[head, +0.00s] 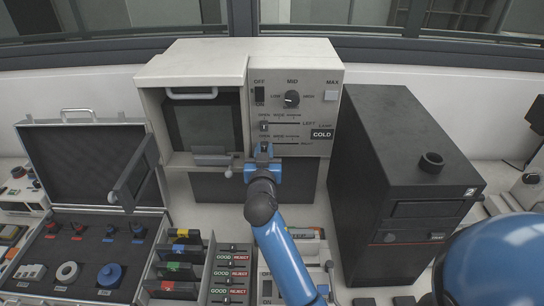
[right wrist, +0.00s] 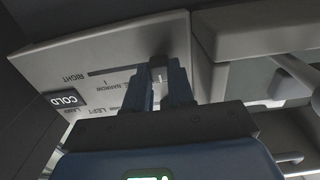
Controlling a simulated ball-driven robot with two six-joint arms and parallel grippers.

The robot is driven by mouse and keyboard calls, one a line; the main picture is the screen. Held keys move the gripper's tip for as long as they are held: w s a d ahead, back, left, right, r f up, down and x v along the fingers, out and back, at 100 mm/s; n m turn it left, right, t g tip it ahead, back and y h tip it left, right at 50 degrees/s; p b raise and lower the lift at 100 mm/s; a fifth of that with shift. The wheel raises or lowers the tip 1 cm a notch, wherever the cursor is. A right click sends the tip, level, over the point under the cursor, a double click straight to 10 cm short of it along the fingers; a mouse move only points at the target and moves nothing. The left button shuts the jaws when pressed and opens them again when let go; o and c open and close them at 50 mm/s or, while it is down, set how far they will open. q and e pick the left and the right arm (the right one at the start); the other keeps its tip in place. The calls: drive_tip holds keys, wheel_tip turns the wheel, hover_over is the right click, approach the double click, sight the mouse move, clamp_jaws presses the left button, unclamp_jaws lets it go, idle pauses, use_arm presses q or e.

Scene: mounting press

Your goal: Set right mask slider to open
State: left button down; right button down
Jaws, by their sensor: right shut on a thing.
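The grey press panel (head: 330,105) has two horizontal mask sliders, the upper marked LEFT and the lower marked RIGHT. My right gripper (head: 263,151) is at the left end of the lower slot, on the OPEN side, and hides the lower knob in the head view. In the right wrist view the panel appears upside down. There my right gripper (right wrist: 166,73) is shut on the right mask slider knob (right wrist: 158,64), at the end of its slot. The left mask slider knob (head: 264,126) sits at the left end of the upper slot. My left gripper is not in view.
A black cabinet (head: 405,180) stands close to the right of my right arm. The press's open chamber (head: 204,125) is left of the panel. An open case (head: 85,165) and a GOOD/REJECT tray (head: 230,272) lie at the lower left.

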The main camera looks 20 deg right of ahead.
drive_tip(key=c, duration=1.4)
unclamp_jaws()
drive_tip(key=o, duration=0.4)
drive_tip(key=shift+w+a, duration=0.1)
drive_tip(key=shift+a, duration=0.15)
drive_tip(key=shift+o, duration=0.2)
drive_tip(key=shift+d, duration=0.15)
